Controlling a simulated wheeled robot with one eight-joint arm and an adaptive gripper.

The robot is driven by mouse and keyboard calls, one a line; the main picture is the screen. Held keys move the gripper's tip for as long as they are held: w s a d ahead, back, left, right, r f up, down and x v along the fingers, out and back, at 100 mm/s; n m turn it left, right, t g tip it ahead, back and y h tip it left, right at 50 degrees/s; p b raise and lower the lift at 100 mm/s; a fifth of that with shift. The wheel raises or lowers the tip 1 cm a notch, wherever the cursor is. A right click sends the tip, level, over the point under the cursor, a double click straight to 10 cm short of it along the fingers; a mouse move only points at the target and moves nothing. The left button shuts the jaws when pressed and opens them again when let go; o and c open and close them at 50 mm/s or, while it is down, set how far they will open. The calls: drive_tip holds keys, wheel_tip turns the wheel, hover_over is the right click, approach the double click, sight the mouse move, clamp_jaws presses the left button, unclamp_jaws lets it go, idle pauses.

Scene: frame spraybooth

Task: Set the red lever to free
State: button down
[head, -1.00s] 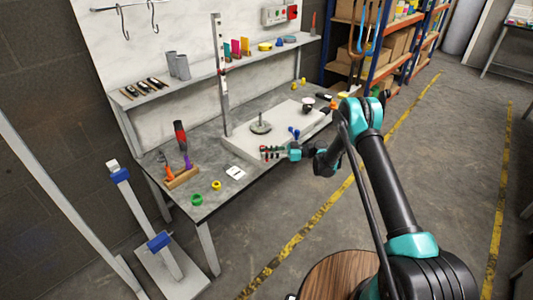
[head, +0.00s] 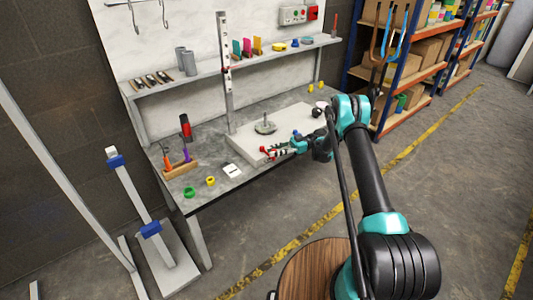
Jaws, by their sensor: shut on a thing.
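A small red lever (head: 264,150) shows at the front edge of a pale slab (head: 248,155) on the workbench. My gripper (head: 277,153) reaches in from the right at the slab's front edge, with its fingers closed around the lever. The fingers cover part of it, and its exact angle and any markings are too small to read. A round grey disc with an upright stem (head: 265,127) stands on the slab just behind the gripper.
A tall perforated post (head: 225,85) rises behind the slab. A blue-clamped stand (head: 143,208) is at left.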

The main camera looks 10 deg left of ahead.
drive_tip(key=shift+w+d+g, duration=0.1)
drive_tip(key=shift+g, duration=0.2)
drive_tip(key=c, duration=1.3)
unclamp_jaws()
drive_tip(key=shift+r, duration=0.1)
wheel_tip(320, 180, up, 10)
drive_tip(key=shift+f, duration=0.1)
drive_tip(key=shift+c, duration=0.5)
